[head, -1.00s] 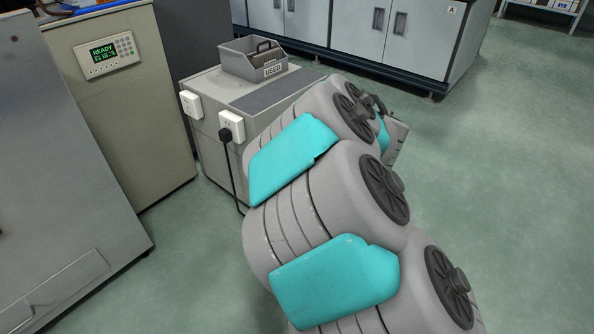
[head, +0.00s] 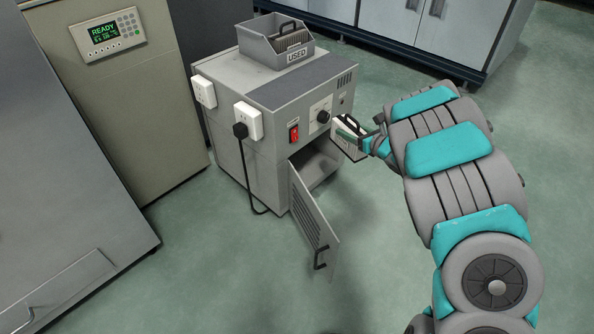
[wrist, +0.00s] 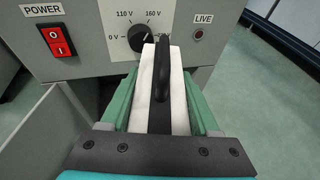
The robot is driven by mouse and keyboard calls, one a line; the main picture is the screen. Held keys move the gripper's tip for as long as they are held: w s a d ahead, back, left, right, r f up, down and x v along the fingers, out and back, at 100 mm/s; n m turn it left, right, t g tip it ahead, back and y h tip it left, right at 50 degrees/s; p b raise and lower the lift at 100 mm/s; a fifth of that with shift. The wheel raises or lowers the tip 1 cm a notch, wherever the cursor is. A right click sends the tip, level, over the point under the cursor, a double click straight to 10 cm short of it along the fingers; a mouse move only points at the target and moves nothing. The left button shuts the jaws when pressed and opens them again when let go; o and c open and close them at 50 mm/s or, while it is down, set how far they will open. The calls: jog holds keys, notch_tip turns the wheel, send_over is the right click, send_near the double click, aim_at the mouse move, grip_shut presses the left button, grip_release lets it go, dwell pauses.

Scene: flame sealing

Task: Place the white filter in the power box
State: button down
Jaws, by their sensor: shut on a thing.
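The power box (head: 262,105) is a grey cabinet with a red power switch and a dial on its front. Its vented door (head: 314,218) hangs open below, and the compartment (head: 318,164) behind it looks dark, with no filter visible inside. My gripper (head: 352,130) is just right of the box's front, level with the upper compartment. It is shut on the white filter (head: 348,146). In the wrist view, the white filter (wrist: 176,84) with its black handle sits between the green fingers of the gripper (wrist: 162,100), in front of the dial panel.
A grey bin marked USED (head: 262,50) stands on top of the box, holding a grey filter (head: 288,37). A plug and black cable (head: 247,180) hang on the box's left side. A beige READY machine (head: 130,100) stands at left. The floor at right is clear.

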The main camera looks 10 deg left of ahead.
jog(key=w+a+f+n+g+y+b, duration=0.1)
jog(key=w+f+n, duration=0.1)
jog(key=f, duration=0.9)
jog(key=w+a+f+n+g+y+b, duration=0.1)
jog(key=w+f+g+y, duration=0.1)
jog(key=f, duration=1)
jog(key=w+a, duration=0.5)
jog(key=a, duration=0.2)
jog(key=w+a, duration=0.3)
jog(key=a, duration=0.1)
jog(key=shift+w+a+r+b, duration=0.1)
jog(key=shift+w+r+b, duration=0.15)
jog(key=shift+w+b, duration=0.1)
jog(key=shift+w+a, duration=0.25)
jog(key=shift+a, duration=0.15)
jog(key=x, duration=0.2)
jog(key=shift+w+a+f+b, duration=0.15)
jog(key=shift+f+b, duration=0.2)
jog(key=shift+b, duration=0.05)
jog(key=shift+f, duration=0.1)
